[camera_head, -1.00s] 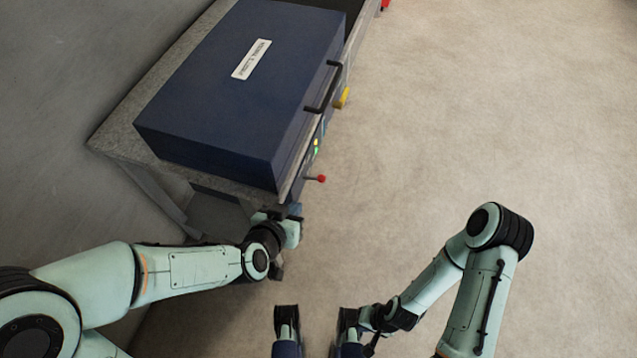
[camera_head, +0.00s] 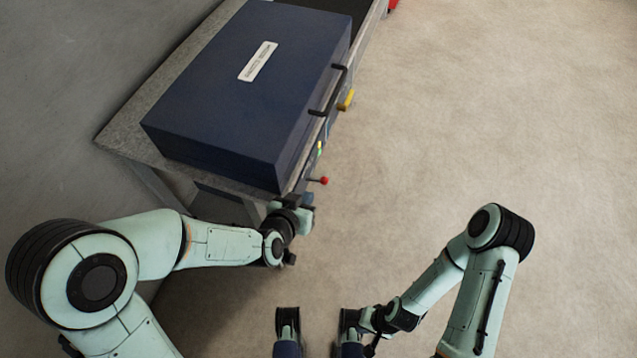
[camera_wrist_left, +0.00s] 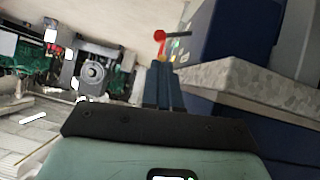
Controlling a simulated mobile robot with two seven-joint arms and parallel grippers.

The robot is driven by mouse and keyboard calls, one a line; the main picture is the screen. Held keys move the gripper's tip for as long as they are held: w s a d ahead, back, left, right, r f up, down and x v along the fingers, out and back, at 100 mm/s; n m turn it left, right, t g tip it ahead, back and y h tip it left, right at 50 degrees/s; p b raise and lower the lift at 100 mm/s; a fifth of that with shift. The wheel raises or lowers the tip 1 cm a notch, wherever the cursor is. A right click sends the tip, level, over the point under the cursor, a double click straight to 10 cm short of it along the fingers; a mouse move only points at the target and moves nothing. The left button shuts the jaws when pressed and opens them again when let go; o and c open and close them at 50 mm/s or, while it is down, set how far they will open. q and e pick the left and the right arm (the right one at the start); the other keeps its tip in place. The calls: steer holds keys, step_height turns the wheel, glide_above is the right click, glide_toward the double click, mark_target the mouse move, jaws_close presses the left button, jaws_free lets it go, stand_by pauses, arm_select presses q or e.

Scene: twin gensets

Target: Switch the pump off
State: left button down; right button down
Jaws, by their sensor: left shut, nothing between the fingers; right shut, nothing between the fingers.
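A red-knobbed lever (camera_head: 322,181) sticks out from the front of the cabinet bench at its near end. It also shows in the left wrist view (camera_wrist_left: 160,36), just beyond my fingertips. No label on it is readable, and I cannot tell which part is the pump. My left gripper (camera_head: 308,199) is shut and empty, just below and left of the knob in the head view. Its blue fingers (camera_wrist_left: 162,82) appear apart from the knob in the wrist view. My right gripper (camera_head: 368,318) is low in the head view, shut; its fingers are mostly hidden.
A dark blue box (camera_head: 240,90) with a white label and black handle (camera_head: 329,90) sits on the grey bench top (camera_head: 125,135). A yellow part (camera_head: 346,99) and small green-yellow lights (camera_head: 320,148) are on the front. Floor to the right is clear.

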mark_target(324, 184)
arm_select(q)
steer(key=b+x, duration=0.1)
steer(key=x, duration=0.8)
steer(key=shift+f, duration=0.25)
steer(key=shift+s+d, duration=0.1)
steer(key=shift+d, duration=0.1)
steer(key=shift+d+f+m+y+p, duration=0.15)
steer(key=shift+f+m+y+p, duration=0.1)
steer(key=shift+m+y+p, duration=0.25)
steer(key=f+m+y+p, duration=0.1)
steer(key=d+f+m+t+y+p, duration=0.1)
steer(key=y, duration=0.1)
steer(key=shift+s+f+p, duration=0.2)
steer(key=shift+f+p, duration=0.15)
steer(key=shift+r, duration=0.1)
steer(key=shift+r+p, duration=0.65)
steer(key=shift+r, duration=0.05)
steer(key=shift+d, duration=0.1)
